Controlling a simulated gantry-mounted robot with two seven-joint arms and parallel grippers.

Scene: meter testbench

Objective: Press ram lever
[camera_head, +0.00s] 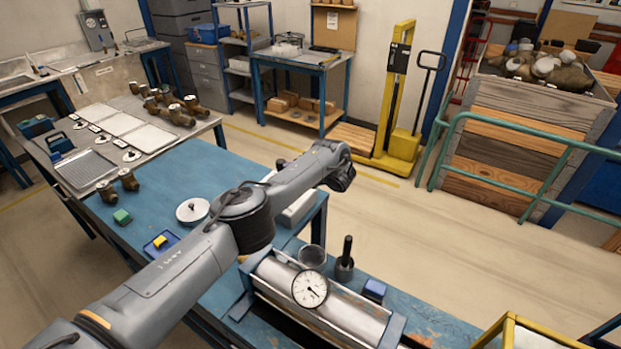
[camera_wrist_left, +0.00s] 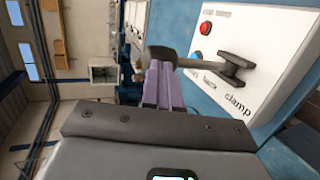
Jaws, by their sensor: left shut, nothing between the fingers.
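A white control panel (camera_wrist_left: 255,50) fills the upper right of the left wrist view. It carries a dark lever (camera_wrist_left: 215,67) on a pivot, beside the word "clamp"; other labels are too small to read surely. My left gripper (camera_wrist_left: 163,66) is shut and empty, its purple fingers just at the lever's dark outer end (camera_wrist_left: 172,53). I cannot tell whether they touch. My right gripper is not seen.
A metal cylinder rig (camera_head: 345,315) with a dial gauge (camera_head: 310,288) lies in front of my arm. A red lamp (camera_wrist_left: 205,28) is on the panel.

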